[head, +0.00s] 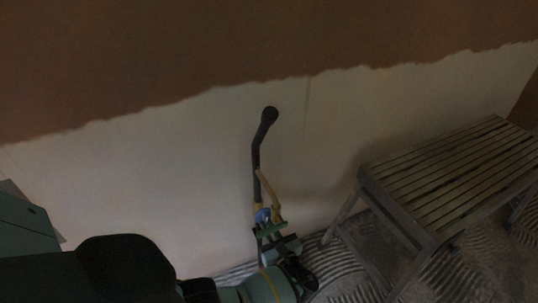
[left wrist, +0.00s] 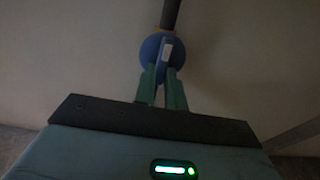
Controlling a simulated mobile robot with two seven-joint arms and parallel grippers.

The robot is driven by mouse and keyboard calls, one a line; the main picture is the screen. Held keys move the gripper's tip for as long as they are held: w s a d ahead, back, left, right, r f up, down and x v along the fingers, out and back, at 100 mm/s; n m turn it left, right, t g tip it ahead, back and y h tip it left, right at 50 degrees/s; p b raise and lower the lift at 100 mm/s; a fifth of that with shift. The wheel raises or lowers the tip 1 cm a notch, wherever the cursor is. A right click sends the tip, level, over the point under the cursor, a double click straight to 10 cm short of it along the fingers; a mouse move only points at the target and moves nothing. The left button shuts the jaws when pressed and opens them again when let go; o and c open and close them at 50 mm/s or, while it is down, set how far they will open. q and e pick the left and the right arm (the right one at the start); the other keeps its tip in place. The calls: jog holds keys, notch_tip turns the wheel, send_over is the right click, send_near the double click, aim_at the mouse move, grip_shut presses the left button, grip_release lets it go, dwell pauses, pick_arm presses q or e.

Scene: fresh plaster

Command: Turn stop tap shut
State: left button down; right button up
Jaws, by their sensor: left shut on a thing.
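The stop tap has a round blue handle (head: 262,215) low on the wall, below a dark bent pipe (head: 256,160). Brass-coloured parts (head: 268,187) show just above the handle. My left gripper (head: 268,228) reaches it from below and is shut on the handle. In the left wrist view the blue handle (left wrist: 151,48) sits in front of the pipe (left wrist: 171,14), with a raised fin standing upright across it. The green fingertips of my left gripper (left wrist: 165,75) lie either side of the fin's lower end. My right gripper is not in view.
A slatted wooden bench (head: 450,180) stands at the right, its near leg a little right of my gripper. The wall (head: 130,190) is pale below and brown plaster (head: 200,50) above. A ridged grey floor covering (head: 350,260) lies below. The wall left of the pipe is clear.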

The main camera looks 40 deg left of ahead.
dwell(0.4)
pick_arm(q)
jog(key=c, duration=1.5)
grip_release()
jog(key=shift+o, duration=0.2)
jog(key=v, duration=0.8)
